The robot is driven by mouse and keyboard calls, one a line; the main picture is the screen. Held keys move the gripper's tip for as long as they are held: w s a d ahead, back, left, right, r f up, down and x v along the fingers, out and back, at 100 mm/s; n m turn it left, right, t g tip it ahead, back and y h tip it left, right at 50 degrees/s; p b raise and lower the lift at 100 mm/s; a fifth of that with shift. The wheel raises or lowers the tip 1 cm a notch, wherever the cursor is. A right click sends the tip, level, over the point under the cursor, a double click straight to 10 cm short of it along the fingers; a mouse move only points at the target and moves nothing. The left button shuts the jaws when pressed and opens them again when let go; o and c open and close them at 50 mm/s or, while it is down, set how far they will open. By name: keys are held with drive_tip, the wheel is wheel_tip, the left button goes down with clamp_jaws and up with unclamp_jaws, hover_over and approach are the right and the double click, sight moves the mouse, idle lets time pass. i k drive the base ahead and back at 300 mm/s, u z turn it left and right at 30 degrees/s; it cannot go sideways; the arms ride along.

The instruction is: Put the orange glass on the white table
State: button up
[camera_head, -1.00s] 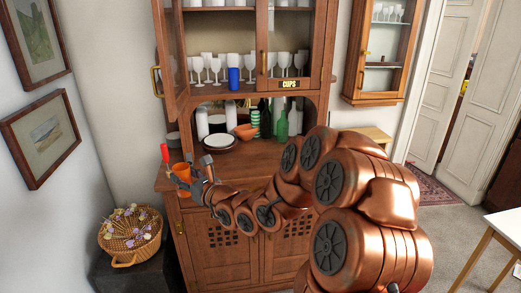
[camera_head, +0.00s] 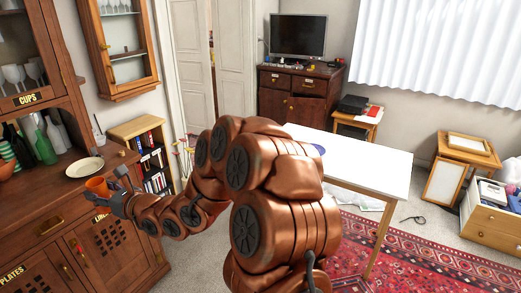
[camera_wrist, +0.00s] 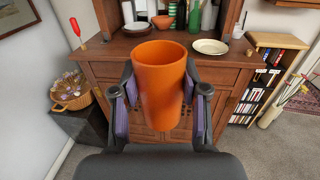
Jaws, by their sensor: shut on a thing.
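The orange glass (camera_wrist: 160,85) is upright between the purple-padded fingers of my gripper (camera_wrist: 160,112) in the wrist view. The fingers press on its two sides. In the head view the glass (camera_head: 97,186) shows at the left, held by my gripper (camera_head: 112,190) in front of the wooden cabinet's counter. The white table (camera_head: 372,160) stands right of the middle in the head view, partly hidden behind my arm. A blue round thing lies on its far left part, mostly hidden by my arm.
A white plate (camera_head: 85,167) lies on the cabinet counter near the glass. A bookshelf (camera_head: 150,150) stands beside the cabinet. A red patterned rug (camera_head: 430,250) lies around the table legs. Most of the visible tabletop is clear.

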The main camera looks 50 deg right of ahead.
sight(350, 164)
drive_tip(key=z, duration=0.4)
drive_tip(key=i, duration=0.8)
drive_tip(key=z, duration=0.8)
drive_tip(key=i, duration=1.6)
drive_tip(key=z, duration=1.45)
drive_tip(key=i, duration=0.95)
drive_tip(key=z, duration=0.5)
